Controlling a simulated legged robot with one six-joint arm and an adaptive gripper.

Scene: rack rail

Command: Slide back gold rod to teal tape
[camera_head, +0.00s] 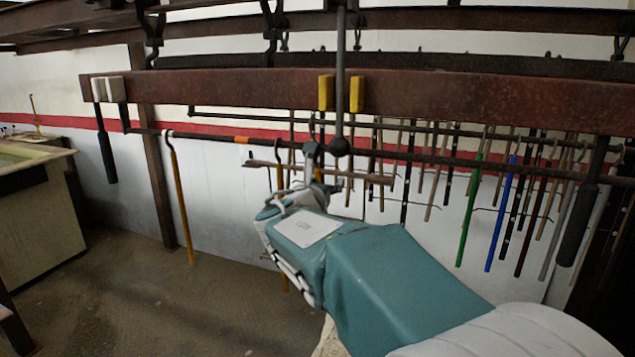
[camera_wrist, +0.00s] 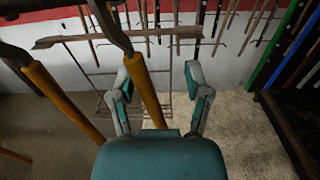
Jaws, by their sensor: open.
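My gripper (camera_wrist: 158,82) is open below the dark rail (camera_head: 215,137). In the wrist view a gold rod (camera_wrist: 142,82) on a dark hook passes between the fingers, nearer the left one, tilted in the picture. A second gold rod (camera_wrist: 62,98) hangs to its left, outside the fingers; it shows in the head view (camera_head: 281,179) beside my gripper (camera_head: 312,164). Another gold rod (camera_head: 180,200) hangs far left, next to a white band on the rail. An orange band (camera_head: 242,139) lies between. I cannot make out teal tape; my arm and gripper cover part of the rail.
Several other rods hang to the right, including a green rod (camera_head: 469,210) and a blue rod (camera_head: 501,215). A rusty beam (camera_head: 220,89) runs above the rail, with yellow blocks (camera_head: 326,93) on it. A bench (camera_head: 40,210) stands left. The floor below is mostly clear.

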